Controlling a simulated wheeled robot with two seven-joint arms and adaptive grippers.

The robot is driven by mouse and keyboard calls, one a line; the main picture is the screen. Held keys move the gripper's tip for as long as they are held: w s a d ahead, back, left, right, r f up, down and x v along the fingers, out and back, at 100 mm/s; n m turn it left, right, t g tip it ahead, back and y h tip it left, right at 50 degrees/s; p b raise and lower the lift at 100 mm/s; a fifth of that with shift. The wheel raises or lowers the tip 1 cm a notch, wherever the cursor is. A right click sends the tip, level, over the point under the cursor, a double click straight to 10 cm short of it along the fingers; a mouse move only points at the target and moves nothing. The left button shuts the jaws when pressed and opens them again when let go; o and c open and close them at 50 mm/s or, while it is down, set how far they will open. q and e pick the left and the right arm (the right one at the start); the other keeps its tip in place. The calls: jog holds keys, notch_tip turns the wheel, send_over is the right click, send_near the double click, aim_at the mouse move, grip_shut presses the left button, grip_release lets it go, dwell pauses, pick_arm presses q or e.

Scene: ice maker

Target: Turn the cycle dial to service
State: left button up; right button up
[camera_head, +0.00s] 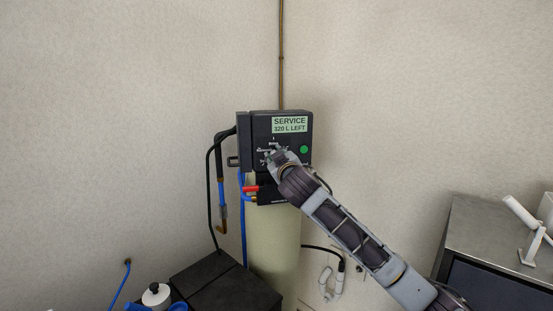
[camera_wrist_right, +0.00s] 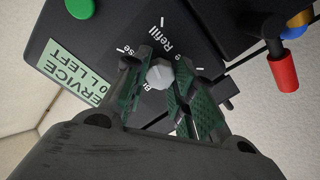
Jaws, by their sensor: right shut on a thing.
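The black control head (camera_head: 243,135) sits on top of a pale tank. Its display (camera_head: 290,124) reads "SERVICE 320 L LEFT"; the display also shows in the right wrist view (camera_wrist_right: 74,75). The cycle dial (camera_wrist_right: 160,74) is a small pale grey faceted knob, with "Refill" and other partly covered labels around it. My right gripper (camera_wrist_right: 158,80) is shut on the dial, one finger on each side. In the head view my right gripper (camera_head: 277,157) covers the dial. I cannot tell which label the dial points to. My left gripper is not in view.
A green round button (camera_head: 304,149) is right of the dial area. A red valve handle (camera_head: 251,189), hoses and the pale tank (camera_head: 272,240) are below the head. A dark box (camera_head: 225,285) stands lower left, a steel-topped unit (camera_head: 490,235) at right.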

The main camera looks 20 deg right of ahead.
jog(key=shift+f+m, duration=0.2)
jog(key=shift+m, duration=14.7)
jog(key=shift+n, duration=3.6)
